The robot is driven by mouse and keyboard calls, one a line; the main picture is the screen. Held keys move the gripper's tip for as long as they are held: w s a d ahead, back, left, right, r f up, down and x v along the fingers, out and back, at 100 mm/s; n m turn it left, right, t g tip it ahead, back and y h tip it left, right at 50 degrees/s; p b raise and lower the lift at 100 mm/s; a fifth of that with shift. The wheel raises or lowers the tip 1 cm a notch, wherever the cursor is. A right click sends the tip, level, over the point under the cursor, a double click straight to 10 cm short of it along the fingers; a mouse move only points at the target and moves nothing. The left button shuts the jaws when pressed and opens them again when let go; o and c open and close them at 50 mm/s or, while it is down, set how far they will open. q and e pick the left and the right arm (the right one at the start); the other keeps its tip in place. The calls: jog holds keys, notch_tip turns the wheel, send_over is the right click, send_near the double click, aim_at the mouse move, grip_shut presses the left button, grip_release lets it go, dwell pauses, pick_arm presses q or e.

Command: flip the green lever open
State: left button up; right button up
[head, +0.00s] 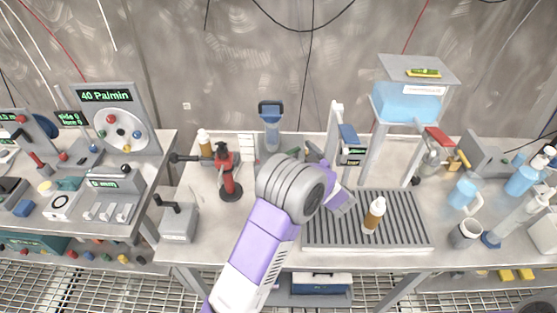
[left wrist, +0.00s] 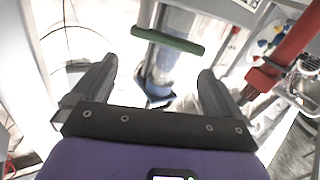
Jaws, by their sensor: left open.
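The green lever (left wrist: 168,40) shows in the left wrist view as a rounded green bar, slightly tilted, across a pale bluish upright body (left wrist: 168,62). My left gripper (left wrist: 155,78) is open, its two dark fingers spread. The lever lies beyond the fingertips and between them in the picture, with nothing held. In the head view my left arm reaches over the middle of the bench, and my left gripper (head: 340,202) is partly hidden by its own wrist. I cannot make out the green lever in the head view; my wrist may cover it. My right gripper is not in view.
A red lever (left wrist: 290,48) stands right of the fingers in the left wrist view. In the head view, a red valve-like device (head: 228,175) stands left of my arm. A brown bottle (head: 374,215) stands on a grooved tray (head: 410,235) to the right.

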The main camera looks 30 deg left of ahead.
aim_at(291, 153)
pick_arm(q)
jog(key=shift+s+d+f+b, duration=0.1)
jog(key=shift+d+f+b, duration=0.2)
jog(key=shift+f, duration=0.4)
jog(key=shift+s+d+f+g+y, duration=0.1)
jog(key=shift+d+f+g+y, duration=0.1)
jog(key=shift+f+g+y, duration=0.15)
jog(key=shift+f, duration=0.25)
jog(key=b+x, duration=0.1)
jog(key=x, duration=0.6)
jog(key=shift+a, duration=0.15)
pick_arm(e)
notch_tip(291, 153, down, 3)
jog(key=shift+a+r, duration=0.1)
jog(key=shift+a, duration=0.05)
